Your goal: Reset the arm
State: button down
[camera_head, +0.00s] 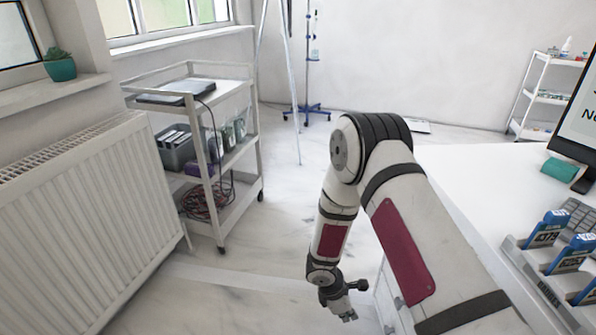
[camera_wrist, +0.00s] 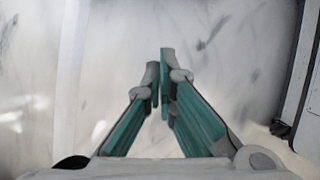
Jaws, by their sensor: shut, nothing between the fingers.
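My arm (camera_head: 398,230) reaches up from the lower right in the head view, bends at the elbow and hangs down. My gripper (camera_head: 349,315) is at its lower end, over the floor and beside the white desk. In the wrist view my gripper (camera_wrist: 160,75) has its two teal fingers shut together with nothing between them. Pale marbled floor (camera_wrist: 225,50) shows beyond the fingertips.
A white trolley (camera_head: 236,160) with several items stands left of my arm, near a radiator (camera_head: 90,215). The white desk (camera_head: 470,165) is at right, with a rack (camera_head: 530,262) of blue-topped boxes and a monitor (camera_head: 580,120). Floor between trolley and arm is clear.

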jog(key=w+d+r+m+p, duration=0.1)
jog(key=d+r+m+p, duration=0.15)
jog(key=r, duration=0.95)
jog(key=w+d+r+m+p, duration=0.15)
jog(key=r+p, duration=0.25)
jog(key=r, duration=0.7)
jog(key=s+d+r+m+t+p, duration=0.1)
jog(key=s+d+r+m+p, duration=0.2)
jog(key=r, duration=1)
jog(key=s+r+m+p, duration=0.3)
jog(key=s+r+p, duration=0.15)
jog(key=r, duration=0.85)
jog(key=s+a+r+m+t+y+p, duration=0.1)
jog(key=s+r+m+p, duration=0.3)
jog(key=s+r+p, duration=0.4)
jog(key=s+r+m+t+y+p, duration=0.1)
jog(key=s+r+m+y+p, duration=0.2)
jog(key=s+r+p, duration=0.5)
jog(key=s+r+m, duration=0.1)
jog(key=s+r, duration=1.1)
jog(key=r, duration=0.1)
jog(key=shift+a+r+m+t, duration=0.3)
jog(key=shift+a+m+t, duration=0.1)
